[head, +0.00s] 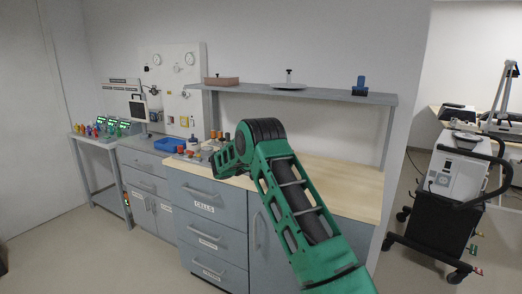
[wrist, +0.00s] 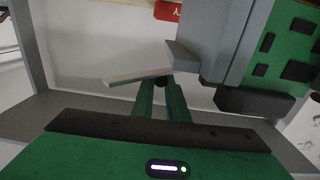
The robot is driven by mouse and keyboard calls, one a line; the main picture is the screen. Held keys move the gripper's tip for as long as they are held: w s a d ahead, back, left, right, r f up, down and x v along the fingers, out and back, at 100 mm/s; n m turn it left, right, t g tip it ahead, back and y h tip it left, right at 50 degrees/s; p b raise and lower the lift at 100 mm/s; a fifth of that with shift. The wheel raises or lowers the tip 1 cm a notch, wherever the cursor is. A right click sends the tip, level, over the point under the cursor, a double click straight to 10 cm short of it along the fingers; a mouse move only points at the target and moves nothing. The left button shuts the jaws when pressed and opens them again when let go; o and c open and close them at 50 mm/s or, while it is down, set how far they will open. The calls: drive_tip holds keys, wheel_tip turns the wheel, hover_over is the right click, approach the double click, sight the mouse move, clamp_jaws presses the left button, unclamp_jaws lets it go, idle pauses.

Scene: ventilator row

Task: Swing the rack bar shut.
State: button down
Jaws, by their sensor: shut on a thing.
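In the wrist view, the two green fingers of my gripper (wrist: 161,84) come together on a thin pale grey bar, which I take to be the rack bar (wrist: 130,78). The bar runs out to the left of the fingertips, and its right end is near a grey block (wrist: 183,56). The part between the fingers is hidden. In the head view, my arm reaches over the wooden counter, and my gripper (head: 226,160) is at its left part, mostly covered by the arm. I cannot make out the rack bar there.
The wooden counter (head: 335,185) is clear at right. In the wrist view, a grey housing with a green panel (wrist: 285,50) stands close at right.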

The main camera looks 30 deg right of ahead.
drive_tip(key=shift+a, duration=0.1)
idle(0.3)
drive_tip(key=c, duration=1.7)
unclamp_jaws()
drive_tip(key=shift+c, duration=0.2)
drive_tip(key=v, duration=1)
drive_tip(key=shift+a, duration=0.45)
drive_tip(key=shift+f, duration=0.15)
